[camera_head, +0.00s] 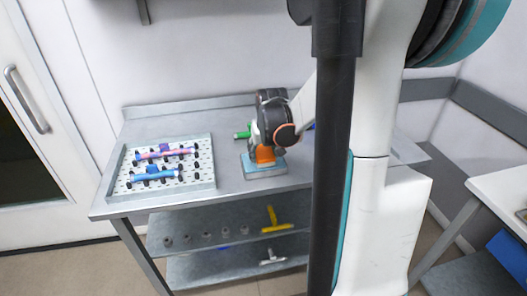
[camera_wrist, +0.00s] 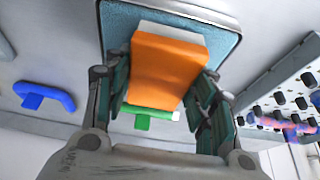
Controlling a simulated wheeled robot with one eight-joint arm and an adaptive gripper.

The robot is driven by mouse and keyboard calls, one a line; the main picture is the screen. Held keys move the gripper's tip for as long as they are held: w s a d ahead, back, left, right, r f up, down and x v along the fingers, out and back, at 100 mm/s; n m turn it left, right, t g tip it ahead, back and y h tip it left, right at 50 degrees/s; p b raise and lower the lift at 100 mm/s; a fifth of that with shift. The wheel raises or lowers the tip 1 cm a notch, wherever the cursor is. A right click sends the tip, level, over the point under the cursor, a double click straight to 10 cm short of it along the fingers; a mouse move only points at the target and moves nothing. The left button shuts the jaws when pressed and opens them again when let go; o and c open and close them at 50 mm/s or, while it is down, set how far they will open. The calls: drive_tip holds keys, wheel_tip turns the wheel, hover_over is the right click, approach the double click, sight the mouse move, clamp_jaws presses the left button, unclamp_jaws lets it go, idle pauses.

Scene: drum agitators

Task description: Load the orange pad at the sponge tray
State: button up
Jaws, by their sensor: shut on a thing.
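The orange pad (camera_head: 265,156) is held between the fingers of my gripper (camera_head: 264,147). In the wrist view the pad (camera_wrist: 168,68) fills the space between the two fingers (camera_wrist: 162,85), with a pale layer along its far edge. The sponge tray (camera_head: 264,172), a grey square with a light blue surface, lies on the bench right under the pad. Its blue face also shows behind the pad in the wrist view (camera_wrist: 120,28). I cannot tell whether the pad touches the tray. My gripper hides part of both.
A white perforated tray (camera_head: 200,186) with pink and blue rods stands left on the metal bench (camera_head: 150,127). A green-handled tool (camera_head: 242,135) is close behind my gripper. A blue handle (camera_wrist: 45,96) shows in the wrist view. Shelves below hold a yellow tool (camera_head: 273,220).

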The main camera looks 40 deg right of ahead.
sight(264, 152)
drive_tip(key=shift+f+b, duration=0.3)
drive_tip(key=shift+f, duration=0.1)
idle(1.2)
drive_tip(key=shift+r, duration=0.1)
drive_tip(key=shift+r+p, duration=2.75)
drive_tip(key=shift+r, duration=0.7)
